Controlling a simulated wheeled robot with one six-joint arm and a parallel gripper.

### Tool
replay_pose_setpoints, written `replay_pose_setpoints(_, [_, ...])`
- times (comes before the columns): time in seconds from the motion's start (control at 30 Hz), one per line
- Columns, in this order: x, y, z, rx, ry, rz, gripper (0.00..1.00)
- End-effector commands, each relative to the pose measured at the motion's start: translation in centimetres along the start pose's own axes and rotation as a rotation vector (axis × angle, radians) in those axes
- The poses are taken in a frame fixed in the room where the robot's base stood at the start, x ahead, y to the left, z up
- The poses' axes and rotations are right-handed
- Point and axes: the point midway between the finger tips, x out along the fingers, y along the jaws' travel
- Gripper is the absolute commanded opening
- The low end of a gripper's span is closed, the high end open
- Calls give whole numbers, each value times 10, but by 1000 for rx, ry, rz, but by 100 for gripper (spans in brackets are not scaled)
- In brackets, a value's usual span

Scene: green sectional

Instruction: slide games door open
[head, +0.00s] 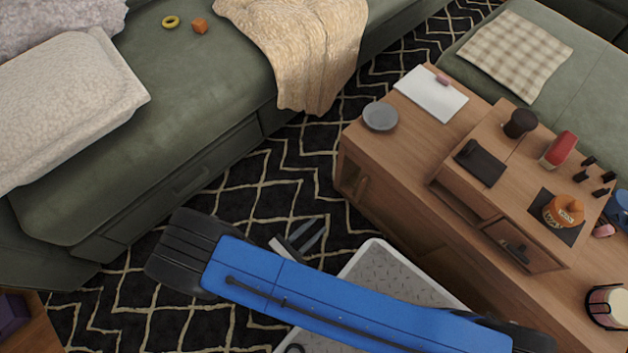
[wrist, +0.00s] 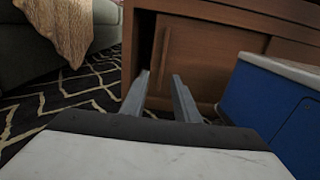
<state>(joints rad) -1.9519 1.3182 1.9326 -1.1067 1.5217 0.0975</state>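The wooden cabinet (head: 400,215) stands at the right in the head view, and its front with sliding doors faces my arm. In the wrist view a flat wooden door panel (wrist: 215,62) fills the middle of the cabinet front, with a dark upright recess near its left edge. Another panel (wrist: 292,52) shows to its right. I cannot tell which is the games door. My gripper (wrist: 160,80) has its two grey fingers apart with nothing between them. They point at the left part of the cabinet front and appear short of it. The gripper also shows in the head view (head: 308,234).
The green sofa (head: 200,110) runs along the left, with a beige throw (head: 305,45) hanging over its edge. A patterned rug (head: 270,185) covers the floor between sofa and cabinet. A grey bowl (head: 380,116) and several small items stand on the cabinet top.

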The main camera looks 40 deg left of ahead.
Motion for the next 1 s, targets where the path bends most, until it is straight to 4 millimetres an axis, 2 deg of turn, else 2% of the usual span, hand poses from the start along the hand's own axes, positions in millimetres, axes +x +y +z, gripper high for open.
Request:
replay_pose_setpoints(0.3, [2,-1,0,-1,0,-1,28])
replay_pose_setpoints(0.47, [26,-11,0,-2,-1,-2,28])
replay_pose_setpoints(0.67, [38,-11,0,-1,0,-2,28])
replay_pose_setpoints(1.0, [92,-12,0,0,0,-3,28])
